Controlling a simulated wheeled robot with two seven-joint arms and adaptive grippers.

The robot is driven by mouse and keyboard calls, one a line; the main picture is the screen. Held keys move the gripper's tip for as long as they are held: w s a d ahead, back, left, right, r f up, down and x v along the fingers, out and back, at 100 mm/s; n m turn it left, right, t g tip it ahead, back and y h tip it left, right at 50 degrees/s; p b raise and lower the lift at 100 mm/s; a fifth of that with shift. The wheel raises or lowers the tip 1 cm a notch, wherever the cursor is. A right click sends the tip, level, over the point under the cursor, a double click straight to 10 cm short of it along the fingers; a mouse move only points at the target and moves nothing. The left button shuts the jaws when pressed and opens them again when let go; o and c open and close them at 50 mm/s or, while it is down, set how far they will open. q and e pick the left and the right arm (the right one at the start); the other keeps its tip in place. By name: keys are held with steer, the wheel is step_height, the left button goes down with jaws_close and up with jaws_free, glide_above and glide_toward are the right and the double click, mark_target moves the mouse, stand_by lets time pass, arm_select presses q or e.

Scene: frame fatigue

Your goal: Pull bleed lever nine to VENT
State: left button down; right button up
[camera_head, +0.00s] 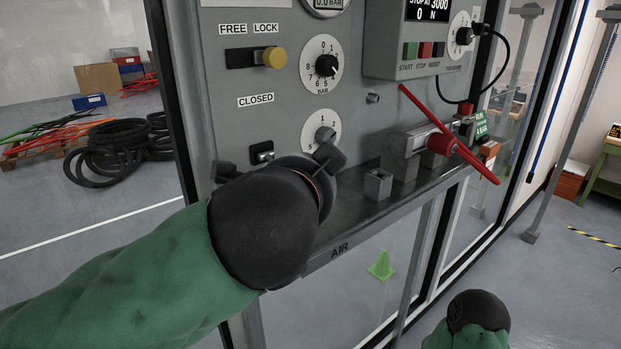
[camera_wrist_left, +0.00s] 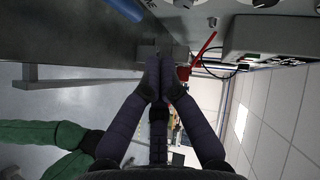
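No lever marked nine and no VENT label is readable. In the head view a CLOSED label (camera_head: 256,100) sits on the grey panel, with a small black fitting (camera_head: 262,152) below it. My left gripper is in front of the lower panel, just above the shelf; the wrist hides its fingertips in the head view. In the left wrist view the left gripper (camera_wrist_left: 160,78) has its two fingers together, close to a grey block (camera_wrist_left: 147,48); nothing is clearly visible between them. My right arm shows at the bottom right, but its gripper is not visible.
A square grey post (camera_head: 378,184) and a clamp with a red bar (camera_head: 450,136) stand on the shelf (camera_head: 345,225). A control box (camera_head: 421,69) juts out above.

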arm_select(q)
steer(key=a+v, duration=0.1)
steer(key=v, duration=0.7)
steer(key=shift+r, duration=0.4)
steer(key=shift+s, duration=0.15)
